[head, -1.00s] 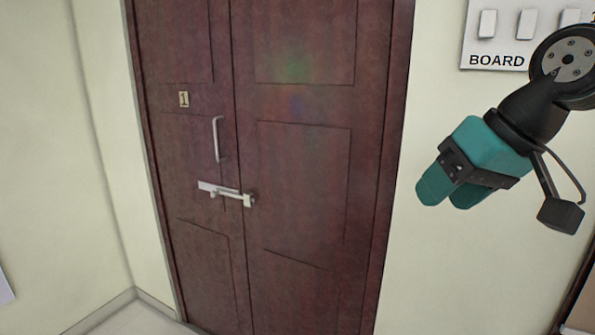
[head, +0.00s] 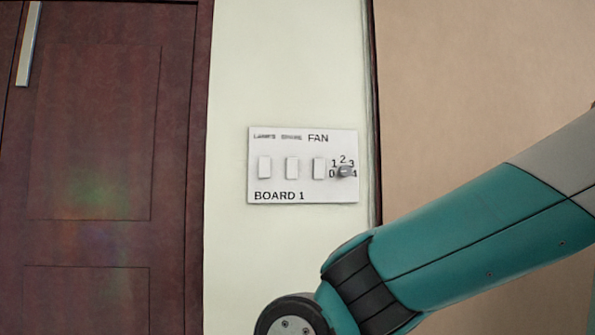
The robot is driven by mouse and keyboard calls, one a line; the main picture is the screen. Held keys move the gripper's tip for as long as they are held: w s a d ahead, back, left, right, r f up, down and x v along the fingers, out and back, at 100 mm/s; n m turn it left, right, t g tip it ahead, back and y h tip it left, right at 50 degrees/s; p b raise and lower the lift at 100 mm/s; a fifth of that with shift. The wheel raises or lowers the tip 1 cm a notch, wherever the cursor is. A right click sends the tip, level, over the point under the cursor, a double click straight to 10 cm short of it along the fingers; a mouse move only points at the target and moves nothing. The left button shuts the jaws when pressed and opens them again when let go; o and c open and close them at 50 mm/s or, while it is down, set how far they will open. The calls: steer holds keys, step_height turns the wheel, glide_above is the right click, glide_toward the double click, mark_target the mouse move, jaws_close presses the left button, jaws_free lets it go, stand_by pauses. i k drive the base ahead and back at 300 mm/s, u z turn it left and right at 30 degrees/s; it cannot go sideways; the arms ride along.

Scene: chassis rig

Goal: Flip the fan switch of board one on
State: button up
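The switch board (head: 277,182) marked "BOARD 1" is a white plate on the pale wall, in the middle of the head view. It carries three white rocker switches in a row. The fan switch (head: 319,168) is the rightmost one, under the word "FAN". A grey knob (head: 345,171) with numbers 0 to 4 around it sits to its right. Whether the fan switch is on or off is too small to tell. My arm comes in from the right, below the board and apart from it in the picture. My gripper is out of view.
A dark brown door (head: 92,150) with a metal handle (head: 29,44) is at the left. The pale wall (head: 285,60) around the board is clear. A dark vertical edge stands just right of the board, with a beige surface (head: 470,90) beyond it.

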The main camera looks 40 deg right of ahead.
mark_target(319, 165)
steer(key=k, duration=1.35)
steer(key=z, duration=0.35)
steer(key=i, duration=0.45)
steer(key=z, duration=0.65)
steer(key=i, duration=1.1)
steer(key=u, duration=0.55)
